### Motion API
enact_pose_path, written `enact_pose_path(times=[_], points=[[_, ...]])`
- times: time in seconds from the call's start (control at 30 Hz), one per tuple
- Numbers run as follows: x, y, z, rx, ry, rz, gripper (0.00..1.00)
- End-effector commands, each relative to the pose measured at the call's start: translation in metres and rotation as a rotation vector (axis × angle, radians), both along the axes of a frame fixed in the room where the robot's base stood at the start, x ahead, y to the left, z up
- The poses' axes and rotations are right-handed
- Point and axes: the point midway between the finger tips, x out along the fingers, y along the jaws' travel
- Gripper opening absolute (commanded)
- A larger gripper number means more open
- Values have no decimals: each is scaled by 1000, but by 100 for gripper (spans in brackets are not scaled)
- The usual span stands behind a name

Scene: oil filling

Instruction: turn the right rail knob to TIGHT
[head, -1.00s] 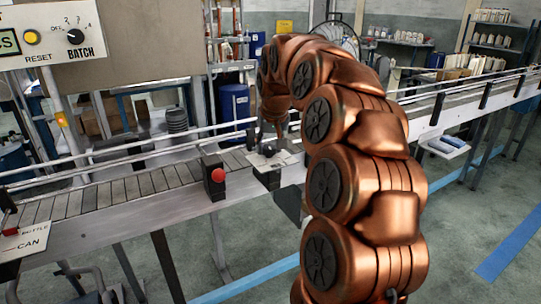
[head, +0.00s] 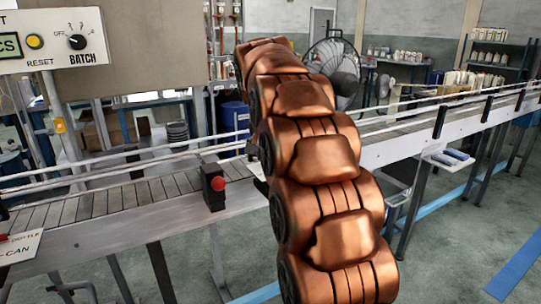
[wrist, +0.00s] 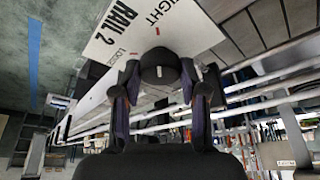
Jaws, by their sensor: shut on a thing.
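In the wrist view, my gripper (wrist: 159,82) has its two dark fingers on either side of a black round knob (wrist: 160,58), closed on it. I cannot tell for sure which word the knob points to. In the head view, my copper arm hides the gripper, knob and plate.
A black box with a red button (head: 218,184) stands on the conveyor's (head: 110,205) front edge, left of my arm. Guide rails (head: 130,169) run along the belt. A panel with a BATCH dial (head: 77,41) is at upper left. Open floor lies at right.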

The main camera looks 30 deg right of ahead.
Motion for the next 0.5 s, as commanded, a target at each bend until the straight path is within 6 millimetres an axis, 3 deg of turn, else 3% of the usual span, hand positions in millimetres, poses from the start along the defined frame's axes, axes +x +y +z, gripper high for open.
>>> enact_pose_path(times=[0.33, 0.37, 0.5], points=[[0, 0, 1, -1, -3, -1, 8], [0, 0, 1, -1, -3, -1, 46], [0, 0, 1, -1, -2, -1, 60]])
